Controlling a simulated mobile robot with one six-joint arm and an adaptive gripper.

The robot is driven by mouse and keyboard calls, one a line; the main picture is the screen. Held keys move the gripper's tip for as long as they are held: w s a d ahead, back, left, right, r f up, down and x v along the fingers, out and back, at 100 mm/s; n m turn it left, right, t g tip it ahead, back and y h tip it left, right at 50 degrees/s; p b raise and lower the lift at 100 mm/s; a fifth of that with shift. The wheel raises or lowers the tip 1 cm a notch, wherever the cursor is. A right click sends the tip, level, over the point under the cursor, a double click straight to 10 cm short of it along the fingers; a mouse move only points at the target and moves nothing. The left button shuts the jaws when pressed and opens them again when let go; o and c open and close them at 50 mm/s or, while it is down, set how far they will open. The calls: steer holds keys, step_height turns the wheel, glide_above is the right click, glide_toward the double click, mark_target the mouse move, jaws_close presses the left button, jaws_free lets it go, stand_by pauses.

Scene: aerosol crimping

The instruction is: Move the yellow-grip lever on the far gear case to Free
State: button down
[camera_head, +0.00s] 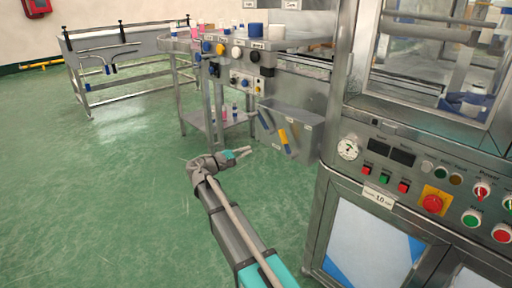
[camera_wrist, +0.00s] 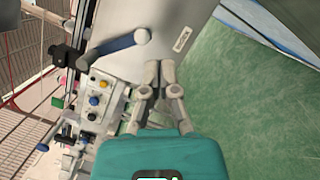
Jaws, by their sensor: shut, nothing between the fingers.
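The yellow-grip lever (camera_head: 285,141) is on the front of a grey metal gear case (camera_head: 304,118) in the head view. Its grip slants down and slightly right. A blue-grip lever (camera_head: 266,122) is beside it on the left. My gripper (camera_head: 249,151) is shut and empty, left of the yellow grip and apart from it. In the wrist view my shut fingertips (camera_wrist: 160,70) are in front of the grey case face (camera_wrist: 175,22). A dark blue lever grip (camera_wrist: 112,46) shows there; the yellow grip does not. The small labels are unreadable.
A control panel with knobs (camera_head: 237,50) is left of the case; its buttons also show in the wrist view (camera_wrist: 97,100). A large machine cabinet (camera_head: 350,235) stands at right. A metal shelf (camera_head: 222,122) holds bottles. Green floor (camera_head: 130,170) is open at left.

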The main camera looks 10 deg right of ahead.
steer(key=shift+w+d+r+p, duration=0.15)
steer(key=shift+d+r+p, duration=0.4)
steer(key=shift+d, duration=1.25)
steer(key=shift+w+d+r+p, duration=0.2)
steer(key=shift+d+r+p, duration=0.3)
steer(key=shift+d, duration=1.3)
steer(key=shift+w+d+r+p, duration=0.15)
steer(key=shift+d+r+p, duration=0.4)
steer(key=shift+d, duration=1.25)
